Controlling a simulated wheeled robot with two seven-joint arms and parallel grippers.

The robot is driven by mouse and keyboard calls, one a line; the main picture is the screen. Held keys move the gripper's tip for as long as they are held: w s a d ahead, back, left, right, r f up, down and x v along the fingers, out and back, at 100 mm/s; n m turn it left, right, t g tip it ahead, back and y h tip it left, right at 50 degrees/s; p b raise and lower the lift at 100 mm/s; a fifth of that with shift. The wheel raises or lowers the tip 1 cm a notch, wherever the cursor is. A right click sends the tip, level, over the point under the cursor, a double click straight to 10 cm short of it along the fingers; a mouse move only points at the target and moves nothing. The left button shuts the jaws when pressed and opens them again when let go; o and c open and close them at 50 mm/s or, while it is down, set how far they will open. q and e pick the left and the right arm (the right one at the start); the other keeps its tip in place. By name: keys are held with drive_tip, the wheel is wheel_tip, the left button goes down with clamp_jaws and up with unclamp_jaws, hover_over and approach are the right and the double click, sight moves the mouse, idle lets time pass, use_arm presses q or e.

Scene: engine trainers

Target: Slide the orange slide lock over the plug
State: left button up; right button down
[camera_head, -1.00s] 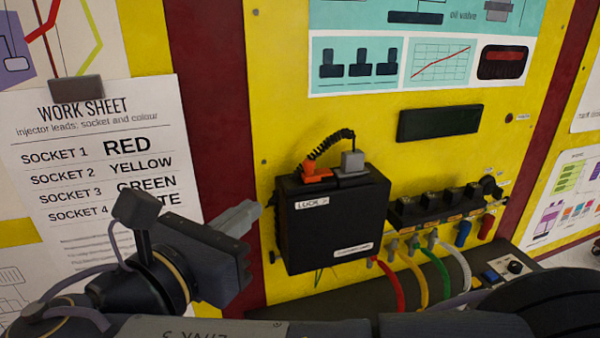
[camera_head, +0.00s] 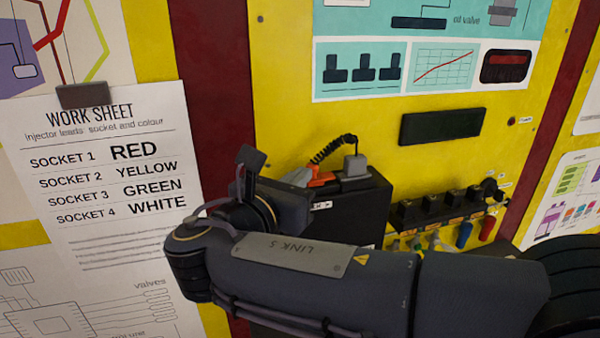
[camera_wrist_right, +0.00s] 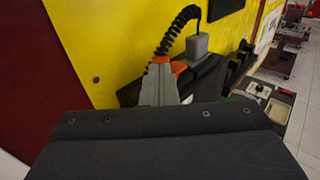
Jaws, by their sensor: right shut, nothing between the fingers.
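The orange slide lock (camera_head: 321,177) sits on top of the black box (camera_head: 350,212), to the left of the grey plug (camera_head: 355,165). A coiled black cord (camera_head: 334,148) arches between them. My right gripper (camera_head: 299,177) is shut and empty, with its grey fingertips at the left side of the lock. In the right wrist view the fingers (camera_wrist_right: 160,85) are together, and orange parts of the lock (camera_wrist_right: 179,67) show beyond and beside their tips. The plug (camera_wrist_right: 197,47) stands further right. The fingers hide part of the lock; I cannot tell if they touch it. My left gripper is out of view.
My right forearm covers the lower part of the box and the coloured leads. A black socket row (camera_head: 445,210) with blue and red plugs is to the right. A work sheet (camera_head: 110,150) hangs on the left.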

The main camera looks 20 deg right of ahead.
sight(316, 175)
drive_tip(key=shift+w+d, duration=0.2)
drive_tip(key=shift+w, duration=0.05)
drive_tip(key=shift+d+r+p, duration=0.1)
drive_tip(key=shift+d+p, duration=0.5)
drive_tip(key=shift+d, duration=0.75)
